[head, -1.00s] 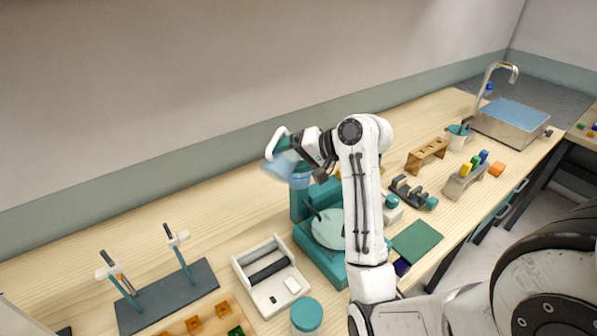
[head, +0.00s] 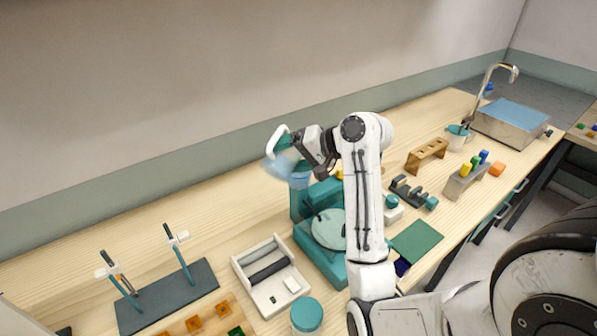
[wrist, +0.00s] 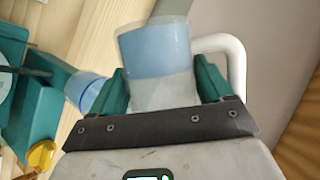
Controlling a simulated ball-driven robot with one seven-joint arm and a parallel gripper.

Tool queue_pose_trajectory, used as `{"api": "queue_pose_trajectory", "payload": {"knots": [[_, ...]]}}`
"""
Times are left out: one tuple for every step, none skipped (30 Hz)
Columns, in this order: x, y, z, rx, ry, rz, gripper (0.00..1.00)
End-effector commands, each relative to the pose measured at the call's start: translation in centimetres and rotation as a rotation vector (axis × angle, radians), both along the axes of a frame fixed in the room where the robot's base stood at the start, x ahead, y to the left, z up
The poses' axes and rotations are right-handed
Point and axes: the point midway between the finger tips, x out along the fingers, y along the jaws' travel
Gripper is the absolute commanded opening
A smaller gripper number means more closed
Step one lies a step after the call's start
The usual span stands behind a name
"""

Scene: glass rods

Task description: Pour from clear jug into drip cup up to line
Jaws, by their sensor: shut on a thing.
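The clear jug (head: 276,168) with a white handle is tilted in the air, level with the top of the teal machine. In the wrist view the jug (wrist: 165,94) sits between the green fingers of my gripper (wrist: 163,86), with blue liquid in it. My gripper (head: 289,143) is shut on the jug. A blue-looking cup, likely the drip cup (head: 299,181), is just below and right of the jug in the head view. It also shows left of the jug in the wrist view (wrist: 88,92). Its line and fill level cannot be made out.
The teal machine (head: 333,258) with a round pale plate stands under my arm. A white tray (head: 247,263), a dark stand with two clamps (head: 150,303) and a teal-lidded jar (head: 307,315) are nearby. The bench along the wall at left is clear.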

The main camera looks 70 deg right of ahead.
Motion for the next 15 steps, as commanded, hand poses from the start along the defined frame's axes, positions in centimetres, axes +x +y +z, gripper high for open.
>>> {"api": "queue_pose_trajectory", "payload": {"knots": [[0.01,0.00,0.06,-0.001,-0.001,0.000,0.35],[0.01,0.00,0.06,-0.001,-0.001,0.000,0.35],[0.01,0.00,0.06,-0.001,-0.001,0.000,0.35],[0.01,-0.01,0.06,0.000,-0.001,-0.001,0.35],[0.01,-0.01,0.08,0.002,-0.002,0.000,0.35],[0.01,-0.04,0.13,0.008,-0.003,0.000,0.35],[0.01,-0.05,0.18,0.016,-0.005,0.001,0.35],[0.02,-0.06,0.23,0.024,-0.005,0.001,0.35],[0.02,-0.09,0.29,0.035,-0.006,0.000,0.35],[0.02,-0.10,0.32,0.041,-0.007,0.000,0.35],[0.01,-0.10,0.34,0.044,-0.007,0.001,0.35],[0.01,-0.10,0.34,0.046,-0.008,0.001,0.35],[0.01,-0.09,0.34,0.045,-0.008,0.001,0.35],[0.01,-0.09,0.34,0.044,-0.007,0.001,0.35],[0.01,-0.09,0.34,0.044,-0.007,0.001,0.35]]}}
